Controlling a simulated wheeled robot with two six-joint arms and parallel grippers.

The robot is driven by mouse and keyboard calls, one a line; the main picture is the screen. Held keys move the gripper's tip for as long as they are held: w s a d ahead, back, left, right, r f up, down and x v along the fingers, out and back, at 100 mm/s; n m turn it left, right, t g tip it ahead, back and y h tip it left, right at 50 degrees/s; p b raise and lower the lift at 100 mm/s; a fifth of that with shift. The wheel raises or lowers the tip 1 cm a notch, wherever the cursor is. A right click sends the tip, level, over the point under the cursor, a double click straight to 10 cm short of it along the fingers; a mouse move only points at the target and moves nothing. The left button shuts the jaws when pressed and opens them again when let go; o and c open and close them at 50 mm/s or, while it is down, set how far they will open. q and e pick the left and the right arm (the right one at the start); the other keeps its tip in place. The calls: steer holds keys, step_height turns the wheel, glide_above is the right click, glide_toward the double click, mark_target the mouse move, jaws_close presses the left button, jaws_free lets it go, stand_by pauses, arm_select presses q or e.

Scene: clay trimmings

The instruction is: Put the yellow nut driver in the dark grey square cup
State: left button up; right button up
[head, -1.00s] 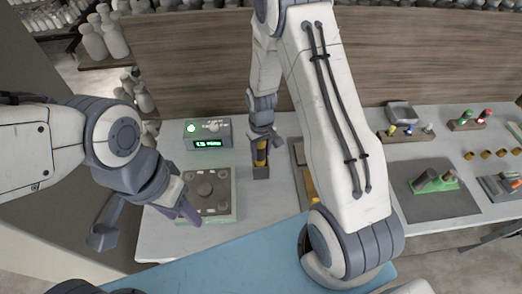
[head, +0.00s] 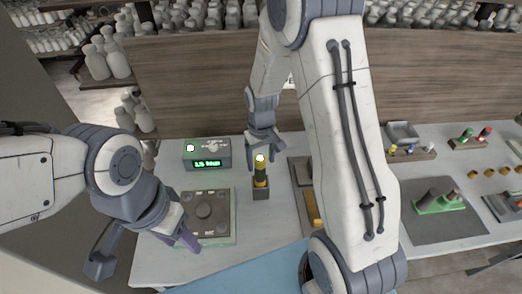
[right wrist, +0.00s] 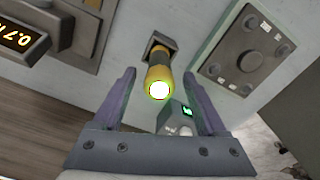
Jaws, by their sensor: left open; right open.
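The yellow nut driver (head: 260,172), with a dark band and a bright greenish-white end, stands upright in the dark grey square cup (head: 261,193). In the right wrist view the driver (right wrist: 157,78) rises out of the cup (right wrist: 160,43), its lower part hidden inside. My right gripper (head: 262,144) is open just above and behind the driver's top; in its wrist view the two fingers (right wrist: 159,88) lie apart on either side of the driver, with gaps. My left gripper (head: 146,252) is open and empty at the lower left, by the square plate.
A grey square plate with a round knob (head: 205,211) lies left of the cup. A timer box with a green display (head: 207,154) stands behind it. A brown tray (head: 301,171) is right of the cup, partly hidden by my right arm. A dark mat (head: 432,216) lies further right.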

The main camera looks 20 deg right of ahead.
step_height(320, 180, up, 6)
steer(key=shift+f+b, duration=0.25)
steer(key=shift+b, duration=0.25)
steer(key=s+a+r+n, duration=0.3)
steer(key=s+a+r, duration=0.3)
steer(key=s+a, duration=0.35)
steer(key=s+a+r+n, duration=0.1)
steer(key=s+a, duration=0.1)
steer(key=s, duration=0.5)
steer(key=s+a+r+n+y, duration=0.1)
steer(key=s+a+n, duration=0.1)
steer(key=s, duration=0.4)
steer(key=shift+s+a+r, duration=0.2)
steer(key=shift+s+a, duration=0.15)
step_height(320, 180, down, 4)
steer(key=b, duration=0.4)
steer(key=shift+f, duration=0.25)
